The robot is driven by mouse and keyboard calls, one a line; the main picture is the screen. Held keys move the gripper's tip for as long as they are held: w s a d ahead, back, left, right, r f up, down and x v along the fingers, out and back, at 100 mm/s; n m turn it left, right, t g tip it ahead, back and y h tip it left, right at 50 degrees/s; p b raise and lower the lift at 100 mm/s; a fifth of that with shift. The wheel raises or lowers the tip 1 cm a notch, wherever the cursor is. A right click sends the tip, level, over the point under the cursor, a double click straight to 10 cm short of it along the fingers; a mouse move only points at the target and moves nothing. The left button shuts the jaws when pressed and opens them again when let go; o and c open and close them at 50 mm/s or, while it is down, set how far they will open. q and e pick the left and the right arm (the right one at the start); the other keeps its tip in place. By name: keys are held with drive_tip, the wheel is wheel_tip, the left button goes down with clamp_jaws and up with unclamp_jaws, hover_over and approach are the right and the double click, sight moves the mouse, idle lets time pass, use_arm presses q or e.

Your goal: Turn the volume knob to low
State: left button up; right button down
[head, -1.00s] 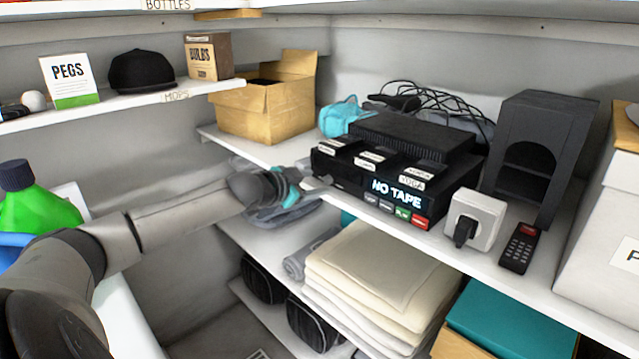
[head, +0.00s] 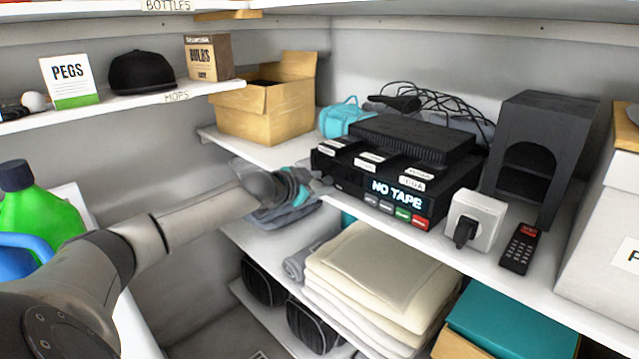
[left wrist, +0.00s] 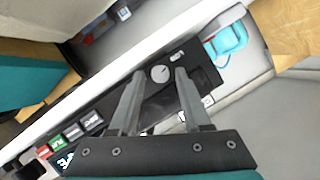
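The black tape player (head: 375,188) stands on the middle shelf with a lit "NO TAPE" display. Its round, pale volume knob (left wrist: 160,73) shows in the left wrist view on the front panel, with a thin dark mark; the setting is too small to read. In the head view my gripper hides the knob. My left gripper (head: 322,181) is at the left end of the player's front. In the left wrist view its two fingers (left wrist: 159,74) are apart, with the knob between their tips and gaps on both sides. My right gripper is not in view.
Coloured buttons (head: 402,214) line the player's front right. Folded towels (head: 372,275) lie below. An open cardboard box (head: 267,105) is behind left.

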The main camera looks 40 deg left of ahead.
use_arm(q)
clamp_jaws()
idle(0.3)
drive_tip(key=shift+r+n+p, duration=0.15)
drive_tip(key=shift+n+p, duration=0.25)
drive_tip(key=shift+p, duration=0.35)
drive_tip(key=shift+a+n+h+b, duration=0.15)
drive_tip(key=shift+n+h+b, duration=0.15)
drive_tip(key=shift+h+b, duration=0.1)
drive_tip(key=shift+n+b, duration=0.3)
drive_tip(key=shift+b, duration=0.2)
drive_tip(key=shift+o, duration=1.1)
unclamp_jaws()
